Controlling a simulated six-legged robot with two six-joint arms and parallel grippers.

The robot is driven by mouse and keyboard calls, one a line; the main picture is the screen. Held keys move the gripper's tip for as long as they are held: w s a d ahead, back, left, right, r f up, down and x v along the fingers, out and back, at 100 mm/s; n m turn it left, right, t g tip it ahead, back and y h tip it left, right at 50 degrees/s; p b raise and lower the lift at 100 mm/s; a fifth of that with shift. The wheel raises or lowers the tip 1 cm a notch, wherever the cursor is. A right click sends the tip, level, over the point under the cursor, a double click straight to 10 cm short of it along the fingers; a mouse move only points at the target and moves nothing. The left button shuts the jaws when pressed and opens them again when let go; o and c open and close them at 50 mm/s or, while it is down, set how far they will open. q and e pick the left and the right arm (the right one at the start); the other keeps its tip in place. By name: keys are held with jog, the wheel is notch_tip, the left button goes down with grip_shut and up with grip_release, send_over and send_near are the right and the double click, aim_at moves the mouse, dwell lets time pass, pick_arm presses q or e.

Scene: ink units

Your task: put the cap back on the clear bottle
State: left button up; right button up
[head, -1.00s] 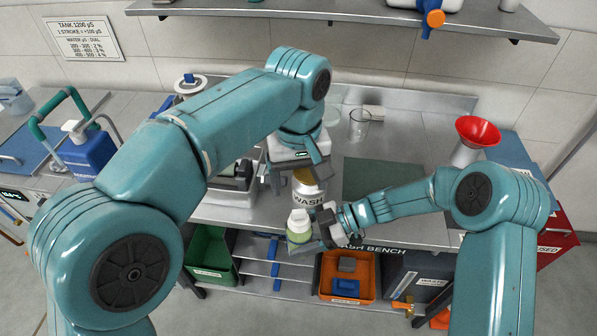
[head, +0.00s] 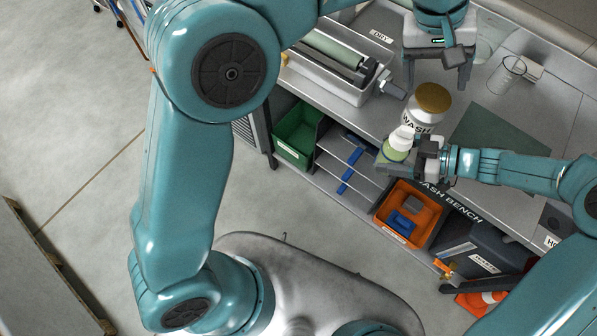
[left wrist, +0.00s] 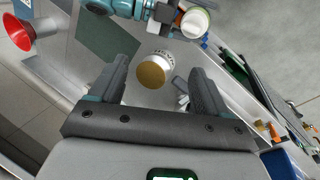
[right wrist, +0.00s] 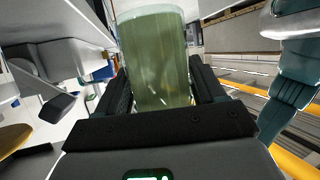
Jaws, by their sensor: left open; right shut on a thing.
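A translucent bottle of pale green liquid (head: 394,155) with a white top (head: 402,137) is in my right gripper (head: 412,160), at the bench's front edge. It looks upright. Its green body fills the space between the fingers in the right wrist view (right wrist: 155,60). In the left wrist view its white top (left wrist: 195,22) shows at the top; I cannot tell whether this is a cap. My left gripper (head: 437,72) is open and empty above a white jar marked WASH (head: 420,117) with a brown-gold top (head: 433,97). The jar shows beyond its fingers in the left wrist view (left wrist: 162,57).
A tray with a roller (head: 325,75) stands left of the jar. A clear beaker (head: 507,75) and a dark green mat (head: 497,137) are on the right. Below the bench are a green bin (head: 297,140) and an orange bin (head: 412,205). A red funnel (left wrist: 18,32) shows in the left wrist view.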

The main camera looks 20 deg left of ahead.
jog(key=shift+a, duration=0.15)
pick_arm(q)
jog(key=a+f+n, duration=0.1)
jog(key=a+f, duration=0.4)
jog(key=f, duration=0.8)
jog(key=a+f, duration=0.4)
jog(key=f, duration=0.8)
pick_arm(e)
jog(key=shift+w+f, duration=0.1)
jog(key=shift+w, duration=0.1)
jog(key=shift+s, duration=0.2)
pick_arm(q)
jog(key=s+a+f, duration=0.3)
jog(key=s+f, duration=0.4)
jog(key=s, duration=0.3)
jog(key=s+a+f+m, duration=0.1)
jog(key=s+a+f, duration=0.3)
jog(key=s+f, duration=0.3)
jog(key=s, duration=0.4)
jog(key=shift+s+a+f, duration=0.15)
jog(key=shift+s+f, duration=0.15)
jog(key=shift+f, duration=0.05)
pick_arm(e)
jog(key=shift+w, duration=0.1)
jog(key=shift+r, duration=0.2)
